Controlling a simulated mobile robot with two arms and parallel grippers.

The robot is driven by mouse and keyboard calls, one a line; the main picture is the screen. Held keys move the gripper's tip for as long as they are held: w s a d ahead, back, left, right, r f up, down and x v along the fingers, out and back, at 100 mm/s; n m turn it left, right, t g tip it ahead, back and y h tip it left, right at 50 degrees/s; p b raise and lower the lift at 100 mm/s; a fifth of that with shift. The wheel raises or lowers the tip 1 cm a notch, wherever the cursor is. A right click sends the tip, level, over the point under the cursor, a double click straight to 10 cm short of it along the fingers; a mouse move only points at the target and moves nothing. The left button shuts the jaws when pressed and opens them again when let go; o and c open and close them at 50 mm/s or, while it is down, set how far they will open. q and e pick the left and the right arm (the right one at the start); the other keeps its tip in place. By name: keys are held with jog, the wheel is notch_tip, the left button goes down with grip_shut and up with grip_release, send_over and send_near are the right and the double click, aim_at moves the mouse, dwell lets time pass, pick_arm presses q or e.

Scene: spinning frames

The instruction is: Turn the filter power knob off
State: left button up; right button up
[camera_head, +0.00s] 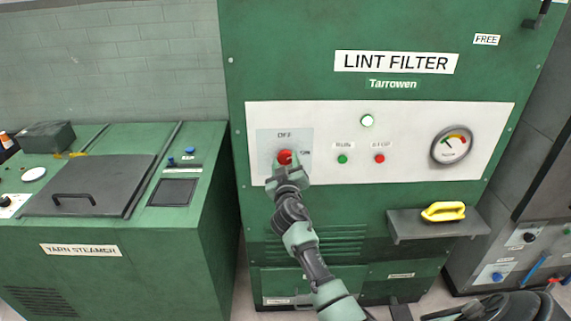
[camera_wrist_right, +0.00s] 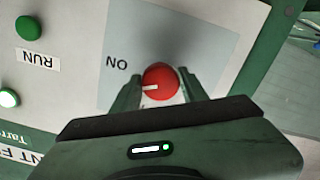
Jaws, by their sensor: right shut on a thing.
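The filter power knob is red and round; it shows in the head view (camera_head: 285,157) on the pale panel of the green lint filter (camera_head: 300,240). The OFF label (camera_head: 284,135) is above it and the ON label (camera_head: 305,153) to its right. In the right wrist view the knob (camera_wrist_right: 161,80) sits between the two fingers of my right gripper (camera_wrist_right: 164,92), shut on it. Its white mark points left there, to the side where the upside-down ON label (camera_wrist_right: 117,63) stands. The gripper hides the OFF label in that view. My left gripper is not in view.
Right of the knob are a green RUN button (camera_head: 342,159), a red STOP button (camera_head: 379,158), a pale green lamp (camera_head: 367,121) and a gauge (camera_head: 451,146). A shelf (camera_head: 410,228) with a yellow-handled thing (camera_head: 443,211) juts out lower right. A yarn steamer (camera_head: 150,270) stands left.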

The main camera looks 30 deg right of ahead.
jog(key=n, duration=0.6)
jog(key=shift+n, duration=0.3)
jog(key=n+p, duration=0.1)
jog(key=n, duration=0.5)
jog(key=shift+n, duration=0.3)
jog(key=o, duration=1.4)
jog(key=shift+s, duration=0.15)
